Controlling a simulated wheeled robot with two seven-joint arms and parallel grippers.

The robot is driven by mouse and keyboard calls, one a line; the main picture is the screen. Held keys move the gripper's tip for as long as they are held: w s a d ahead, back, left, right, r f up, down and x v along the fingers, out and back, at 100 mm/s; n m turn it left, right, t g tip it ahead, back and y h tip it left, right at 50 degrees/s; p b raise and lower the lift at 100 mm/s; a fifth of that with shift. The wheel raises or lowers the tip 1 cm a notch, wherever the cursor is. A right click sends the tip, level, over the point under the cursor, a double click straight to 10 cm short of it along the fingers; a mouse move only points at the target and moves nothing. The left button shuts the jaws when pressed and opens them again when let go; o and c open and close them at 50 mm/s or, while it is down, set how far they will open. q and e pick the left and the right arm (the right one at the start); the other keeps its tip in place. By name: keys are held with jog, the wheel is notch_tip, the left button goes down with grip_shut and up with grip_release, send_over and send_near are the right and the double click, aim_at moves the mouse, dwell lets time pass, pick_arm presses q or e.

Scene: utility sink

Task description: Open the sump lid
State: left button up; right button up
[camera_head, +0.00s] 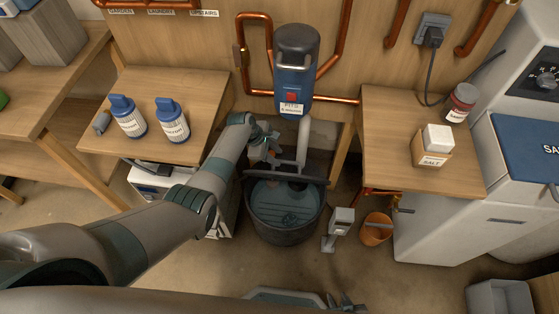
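The sump basin (260,232) is a round dark tub on the floor at the centre. Its inside shows from above, with a dark bluish surface marked by lines. A dark panel (318,166), which looks like the lid tilted up, stands behind the basin's back rim; I cannot tell its exact angle. A grey pipe (304,135) comes down in front of it. My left gripper (274,150) is at the panel's upper left, above the back of the basin. Its fingers are too small to tell open from shut. My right gripper (346,301) shows only partly at the bottom edge.
A blue pump unit (295,85) hangs on the wall above the basin. A wooden table with blue-capped bottles (172,122) is left, and one with a salt box (432,150) is right. A small grey pedal-like device (341,222) and an orange bucket (376,230) stand right of the basin.

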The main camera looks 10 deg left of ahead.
aim_at(282, 161)
pick_arm(q)
jog(key=shift+w+d+f+b, duration=0.1)
jog(key=shift+d+f+b, duration=0.1)
jog(key=shift+f+b, duration=0.25)
jog(key=shift+d+f+b, duration=0.1)
jog(key=shift+f+b, duration=0.35)
jog(key=shift+b, duration=0.05)
jog(key=shift+w+d+f+b, duration=0.2)
jog(key=shift+d+f+b, duration=0.15)
jog(key=shift+f+b, duration=0.4)
jog(key=shift+b, duration=0.3)
pick_arm(e)
jog(key=w, duration=0.3)
jog(key=shift+d+f, duration=0.25)
pick_arm(q)
jog(key=shift+d, duration=0.1)
pick_arm(e)
jog(key=shift+g, duration=0.3)
pick_arm(q)
grip_shut()
